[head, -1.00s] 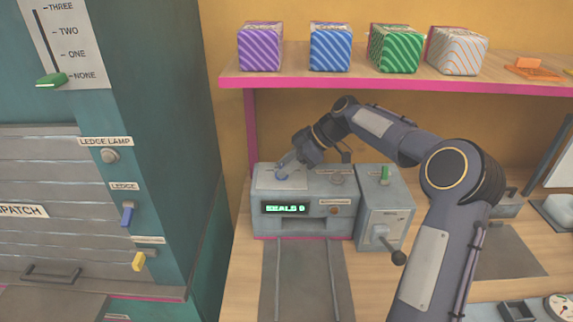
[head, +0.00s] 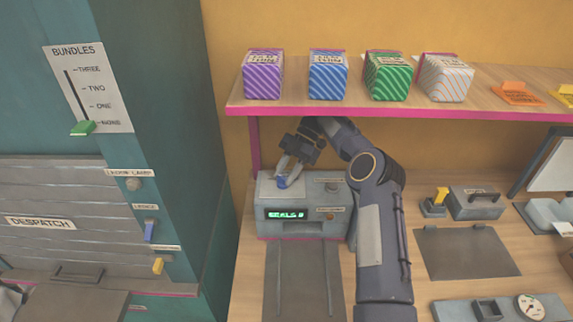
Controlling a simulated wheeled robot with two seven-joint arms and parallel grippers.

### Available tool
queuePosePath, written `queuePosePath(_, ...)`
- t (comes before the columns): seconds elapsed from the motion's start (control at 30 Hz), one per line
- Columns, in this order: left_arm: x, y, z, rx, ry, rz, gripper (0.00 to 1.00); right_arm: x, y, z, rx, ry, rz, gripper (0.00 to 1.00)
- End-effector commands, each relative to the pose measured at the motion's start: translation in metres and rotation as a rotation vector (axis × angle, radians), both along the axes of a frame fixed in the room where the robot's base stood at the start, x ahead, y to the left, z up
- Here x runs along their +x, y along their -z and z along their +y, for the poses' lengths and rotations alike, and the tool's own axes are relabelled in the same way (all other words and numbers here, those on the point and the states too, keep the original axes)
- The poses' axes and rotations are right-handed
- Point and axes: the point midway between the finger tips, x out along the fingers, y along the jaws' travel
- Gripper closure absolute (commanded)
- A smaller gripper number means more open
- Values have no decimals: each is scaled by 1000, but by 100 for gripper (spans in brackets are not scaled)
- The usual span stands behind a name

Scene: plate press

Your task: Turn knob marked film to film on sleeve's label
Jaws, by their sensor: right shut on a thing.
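The grey sealing machine (head: 268,225) stands on the wooden bench under the shelf, with a green lit display (head: 287,215) that seems to read "SEALS 0". My right gripper (head: 287,178) reaches down to its top left and is shut on a blue knob (head: 282,183). The fingers and arm hide part of the knob, and I cannot read its pointer or markings. No sleeve label is readable. My left gripper does not show clearly.
Purple, blue, green and white striped boxes (head: 262,77) stand on the pink-edged shelf (head: 400,112). A teal cabinet with a despatch shutter (head: 90,200) is at left. A grey pad (head: 465,252) and a yellow-handled device (head: 436,202) lie right of my arm.

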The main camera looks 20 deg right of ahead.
Motion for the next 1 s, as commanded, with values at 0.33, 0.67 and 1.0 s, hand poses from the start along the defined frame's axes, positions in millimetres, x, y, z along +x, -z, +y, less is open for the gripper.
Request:
queuePosePath(0.33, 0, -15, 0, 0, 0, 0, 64, 1, 0, 0, -1, -76, 0, 90)
queuePosePath(0.67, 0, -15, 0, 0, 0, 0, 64, 1, 1, 0, -1, -81, 0, 90)
queuePosePath(1.0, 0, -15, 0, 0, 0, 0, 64, 1, 0, 0, 0, -79, 0, 45)
